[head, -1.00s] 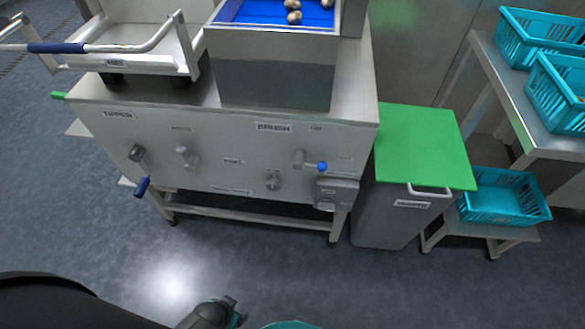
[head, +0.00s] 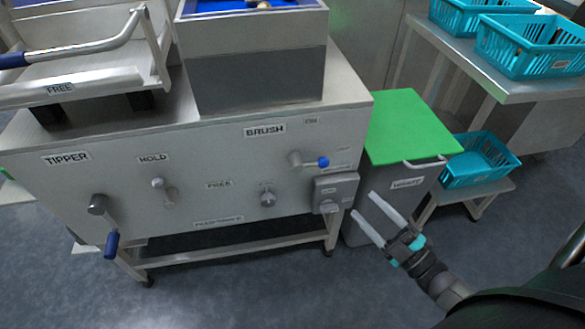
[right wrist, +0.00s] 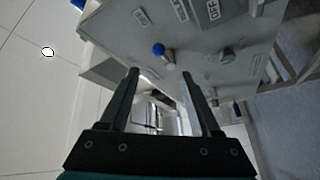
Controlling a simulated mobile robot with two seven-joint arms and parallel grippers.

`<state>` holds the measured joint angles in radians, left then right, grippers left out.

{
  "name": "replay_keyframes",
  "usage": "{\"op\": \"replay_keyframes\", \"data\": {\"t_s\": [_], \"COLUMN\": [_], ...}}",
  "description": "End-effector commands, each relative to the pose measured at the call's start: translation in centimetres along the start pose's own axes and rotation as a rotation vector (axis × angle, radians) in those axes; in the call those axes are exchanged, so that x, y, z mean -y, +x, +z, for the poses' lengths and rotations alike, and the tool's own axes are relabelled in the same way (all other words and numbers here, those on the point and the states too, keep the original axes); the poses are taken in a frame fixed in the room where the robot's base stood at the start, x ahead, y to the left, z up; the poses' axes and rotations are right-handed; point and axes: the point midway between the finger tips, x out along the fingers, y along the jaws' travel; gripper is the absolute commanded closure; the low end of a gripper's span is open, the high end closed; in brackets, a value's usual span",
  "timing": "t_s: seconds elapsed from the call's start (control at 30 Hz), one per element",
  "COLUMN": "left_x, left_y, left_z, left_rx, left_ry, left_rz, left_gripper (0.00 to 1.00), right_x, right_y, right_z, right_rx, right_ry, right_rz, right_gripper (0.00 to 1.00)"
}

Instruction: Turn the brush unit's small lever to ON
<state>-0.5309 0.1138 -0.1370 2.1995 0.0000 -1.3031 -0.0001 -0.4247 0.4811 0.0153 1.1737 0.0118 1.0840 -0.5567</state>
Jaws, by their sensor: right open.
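The brush unit's small lever, grey with a blue knob (head: 323,161), sits on the front panel below the BRUSH label (head: 264,130). It points to the right in the head view. A small label, seemingly ON, is above it, and a fainter one is to its right. The blue knob also shows in the right wrist view (right wrist: 158,49), beyond the fingertips. My right gripper (head: 368,212) is open and empty, to the lower right of the lever and apart from it. Its two fingers also show in the right wrist view (right wrist: 160,73). My left gripper is not in view.
A grey box (head: 336,192) juts out of the panel below the lever. A green-lidded bin (head: 408,125) stands to the right. The TIPPER crank (head: 112,240), the HOLD lever (head: 160,184) and a knob (head: 267,198) are further left. Teal baskets (head: 535,45) stand on a table.

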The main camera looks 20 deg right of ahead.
Motion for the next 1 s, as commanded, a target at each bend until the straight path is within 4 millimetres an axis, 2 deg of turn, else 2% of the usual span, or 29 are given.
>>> {"op": "replay_keyframes", "data": {"t_s": [0.13,0.27,0.73,1.0], "left_x": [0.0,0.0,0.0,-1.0], "left_y": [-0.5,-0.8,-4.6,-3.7], "left_z": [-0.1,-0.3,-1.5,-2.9], "left_rx": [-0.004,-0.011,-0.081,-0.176], "left_ry": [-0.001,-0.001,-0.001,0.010], "left_rz": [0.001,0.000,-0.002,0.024], "left_gripper": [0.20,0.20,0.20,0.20], "right_x": [-0.3,-0.4,-0.2,-0.3], "right_y": [0.8,2.7,12.9,14.9], "right_z": [-0.3,-0.3,-0.3,-0.4], "right_rx": [-0.018,-0.019,-0.017,-0.014], "right_ry": [-0.010,-0.010,-0.010,-0.008], "right_rz": [0.010,0.011,0.009,0.008], "right_gripper": [0.36,0.36,0.36,0.36]}}
